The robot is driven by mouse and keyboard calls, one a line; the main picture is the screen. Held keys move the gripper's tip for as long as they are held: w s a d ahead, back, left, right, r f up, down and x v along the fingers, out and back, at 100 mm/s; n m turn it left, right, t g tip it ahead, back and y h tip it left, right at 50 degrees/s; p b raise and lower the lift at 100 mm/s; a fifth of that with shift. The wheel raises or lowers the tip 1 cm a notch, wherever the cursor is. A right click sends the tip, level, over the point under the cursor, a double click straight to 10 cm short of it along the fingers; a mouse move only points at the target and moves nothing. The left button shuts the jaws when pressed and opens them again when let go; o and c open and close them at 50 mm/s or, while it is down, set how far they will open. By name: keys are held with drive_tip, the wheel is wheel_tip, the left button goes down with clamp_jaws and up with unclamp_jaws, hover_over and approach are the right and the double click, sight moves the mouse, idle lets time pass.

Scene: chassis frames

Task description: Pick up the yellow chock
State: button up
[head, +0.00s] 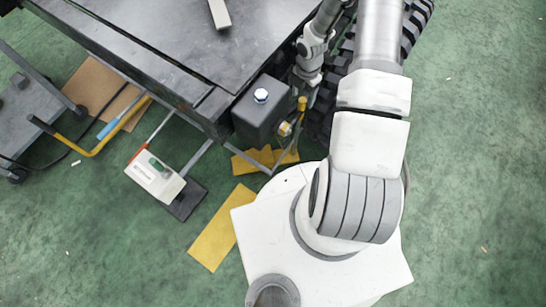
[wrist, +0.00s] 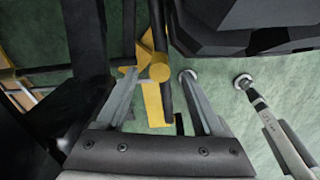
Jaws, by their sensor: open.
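Several yellow pieces show, and I cannot tell for certain which is the chock. In the head view, a flat yellow piece (head: 252,161) lies on the floor below the dark chassis, beside the tyre. A small upright yellow part (head: 302,103) stands by the black box, near the end of my arm. In the wrist view, a round yellow end (wrist: 160,72) shows between the fingers of my gripper (wrist: 160,76), with a flat yellow piece (wrist: 154,106) behind it. My gripper is open, with its fingers apart on either side. The head view does not show the fingers clearly.
The chassis (head: 150,50) and its black box (head: 262,108) stand close to my arm, with a treaded tyre (head: 415,25) at the right. A yellow strip (head: 212,228) and a white boxed tool (head: 155,175) lie on the floor. The green floor at the right is clear.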

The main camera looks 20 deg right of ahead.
wheel_tip(320, 180, down, 3)
drive_tip(key=shift+f+b, duration=0.2)
drive_tip(key=shift+b, duration=0.35)
drive_tip(key=shift+d+r, duration=0.1)
clamp_jaws()
drive_tip(key=shift+w, duration=0.1)
idle(0.8)
